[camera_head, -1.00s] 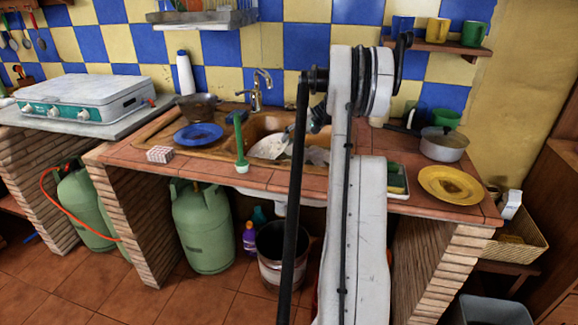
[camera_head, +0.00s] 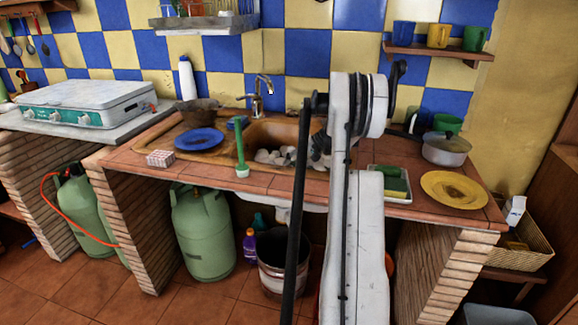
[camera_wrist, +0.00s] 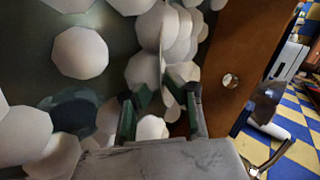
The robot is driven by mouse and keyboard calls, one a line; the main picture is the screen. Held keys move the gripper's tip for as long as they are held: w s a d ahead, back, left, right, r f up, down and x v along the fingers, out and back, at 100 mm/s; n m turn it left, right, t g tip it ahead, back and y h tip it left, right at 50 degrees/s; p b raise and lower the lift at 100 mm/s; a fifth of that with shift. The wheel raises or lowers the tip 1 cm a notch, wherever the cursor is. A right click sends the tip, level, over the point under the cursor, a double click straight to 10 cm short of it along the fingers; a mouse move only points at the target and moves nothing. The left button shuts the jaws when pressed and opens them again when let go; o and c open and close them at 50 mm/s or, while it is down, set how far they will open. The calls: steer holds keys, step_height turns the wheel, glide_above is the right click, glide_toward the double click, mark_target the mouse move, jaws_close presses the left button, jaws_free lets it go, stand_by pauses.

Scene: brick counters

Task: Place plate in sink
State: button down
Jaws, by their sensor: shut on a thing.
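My gripper (camera_wrist: 165,92) has green fingers and is shut on a thin, pale plate (camera_wrist: 168,75), seen almost edge-on in the wrist view. The gripper and plate are low in the brown sink (camera_head: 283,128), among white foam balls (camera_head: 272,157). The foam balls (camera_wrist: 80,53) hide part of the plate, and whether it touches the sink floor cannot be told. In the head view, my arm hides most of the gripper and the plate. The sink wall (camera_wrist: 228,45), with a round hole, is right of the fingers in the wrist view.
A tap (camera_head: 259,95) stands behind the sink. A blue plate (camera_head: 199,139) lies on the drainboard, and a green brush (camera_head: 240,150) stands at the front. A sponge tray (camera_head: 392,184), yellow plate (camera_head: 454,189) and pot (camera_head: 447,150) are to the right.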

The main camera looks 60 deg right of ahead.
steer(key=c, duration=1.9)
jaws_free()
steer(key=p+v, duration=0.2)
steer(key=v, duration=1)
steer(key=shift+r, duration=0.1)
